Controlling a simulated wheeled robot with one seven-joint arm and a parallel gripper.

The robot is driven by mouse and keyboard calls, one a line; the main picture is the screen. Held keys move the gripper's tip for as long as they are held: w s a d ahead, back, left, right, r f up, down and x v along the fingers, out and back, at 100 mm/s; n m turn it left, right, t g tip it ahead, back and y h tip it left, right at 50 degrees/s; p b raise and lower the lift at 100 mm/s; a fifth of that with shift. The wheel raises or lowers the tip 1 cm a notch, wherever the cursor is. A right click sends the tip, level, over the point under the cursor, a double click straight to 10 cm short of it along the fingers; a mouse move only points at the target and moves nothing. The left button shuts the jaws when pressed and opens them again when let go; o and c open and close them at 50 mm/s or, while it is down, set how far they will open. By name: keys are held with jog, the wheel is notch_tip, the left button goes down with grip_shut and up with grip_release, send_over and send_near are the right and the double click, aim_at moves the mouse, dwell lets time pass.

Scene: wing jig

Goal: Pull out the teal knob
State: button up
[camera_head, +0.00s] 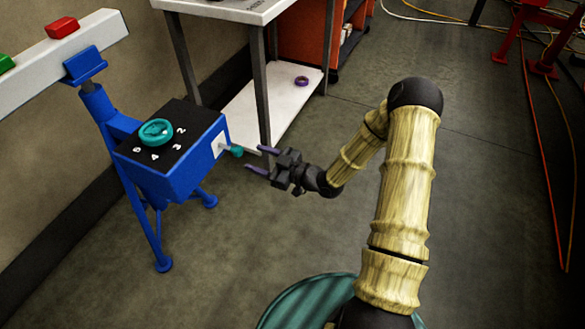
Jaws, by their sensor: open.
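The teal knob (237,152) is a small round knob on the white plate (219,144) at the right side of the blue box (188,178). A larger teal dial (156,132) lies on the box's black top among white numerals. My gripper (258,160) is to the right of the small knob, with its two purple-tipped fingers spread and pointing left toward it. The fingers look empty. The fingertips appear close to the knob but apart from it; the exact depth gap cannot be told.
A blue stand (148,225) with splayed feet carries the box. A grey beam (40,62) with red and green blocks runs at the upper left. A white-topped table (225,8) with a lower shelf (275,108) stands behind my gripper. Open floor lies below and right.

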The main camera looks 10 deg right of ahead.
jog(key=p+v, duration=0.1)
jog(key=v, duration=0.9)
jog(key=shift+s+d, duration=0.25)
jog(key=s+d+r+m+g+h, duration=0.4)
jog(key=m+h, duration=0.3)
jog(key=h, duration=0.6)
jog(key=s+a+r+m+g+h, duration=0.1)
jog(key=s+r+m+g, duration=0.15)
jog(key=s, duration=0.25)
jog(key=s+a+r+m+g, duration=0.2)
jog(key=s+r+m, duration=0.15)
jog(key=s, duration=0.25)
jog(key=w+p+v, duration=0.3)
jog(key=p+v, duration=1.1)
jog(key=w+r+p+v, duration=0.1)
jog(key=w+p+v, duration=0.2)
jog(key=p+v, duration=1.1)
jog(key=shift+w+r+p, duration=0.35)
jog(key=shift+r+p, duration=0.2)
jog(key=shift+p, duration=0.25)
